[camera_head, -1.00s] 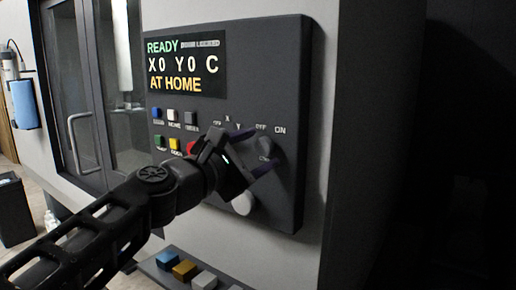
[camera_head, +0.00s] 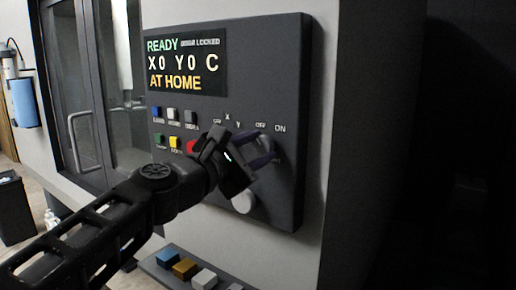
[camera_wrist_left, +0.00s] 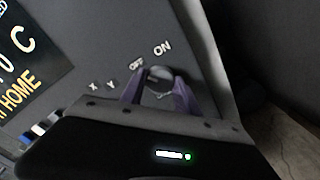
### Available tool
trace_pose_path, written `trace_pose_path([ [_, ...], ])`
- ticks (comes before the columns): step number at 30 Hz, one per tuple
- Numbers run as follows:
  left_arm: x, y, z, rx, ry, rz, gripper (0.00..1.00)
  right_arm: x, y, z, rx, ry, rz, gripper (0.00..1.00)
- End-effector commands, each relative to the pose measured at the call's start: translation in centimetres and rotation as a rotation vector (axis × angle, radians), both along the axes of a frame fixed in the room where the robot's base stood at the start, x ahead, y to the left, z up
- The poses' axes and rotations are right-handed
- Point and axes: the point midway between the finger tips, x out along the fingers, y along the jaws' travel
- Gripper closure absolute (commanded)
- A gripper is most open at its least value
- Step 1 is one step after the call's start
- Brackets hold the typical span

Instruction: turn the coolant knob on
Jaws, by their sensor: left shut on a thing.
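The coolant knob (camera_wrist_left: 159,76) is a round dark grey knob below the OFF and ON labels on the control panel (camera_head: 262,85). In the head view it is mostly hidden behind my left gripper (camera_head: 264,153). In the left wrist view the two purple fingers of my left gripper (camera_wrist_left: 157,97) sit on either side of the knob, shut on it. The finger contact is partly hidden by the gripper body. My right gripper is in neither view.
The panel's screen (camera_head: 186,62) reads READY and AT HOME. Coloured buttons (camera_head: 174,142) lie left of the gripper, and a white round knob (camera_head: 243,202) is below it. A ledge with coloured blocks (camera_head: 185,268) sits under the panel. The machine door (camera_head: 85,100) is at left.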

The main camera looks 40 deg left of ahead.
Motion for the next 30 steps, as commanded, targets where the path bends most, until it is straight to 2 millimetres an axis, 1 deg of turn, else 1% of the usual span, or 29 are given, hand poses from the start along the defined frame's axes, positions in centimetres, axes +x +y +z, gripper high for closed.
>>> trace_pose_path([
  [10, 0.0, 0.0, -0.1, 0.013, 0.002, -0.001, 1.00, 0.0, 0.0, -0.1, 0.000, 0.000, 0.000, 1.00],
  [17, 0.0, -0.1, -0.2, 0.082, 0.002, -0.002, 1.00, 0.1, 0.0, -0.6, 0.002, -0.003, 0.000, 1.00],
  [23, 0.0, -0.1, -0.3, 0.206, 0.005, -0.003, 1.00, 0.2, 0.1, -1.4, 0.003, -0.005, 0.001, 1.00],
  [30, 0.0, -0.1, -0.4, 0.413, 0.009, -0.003, 1.00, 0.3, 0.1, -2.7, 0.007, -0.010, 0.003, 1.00],
])
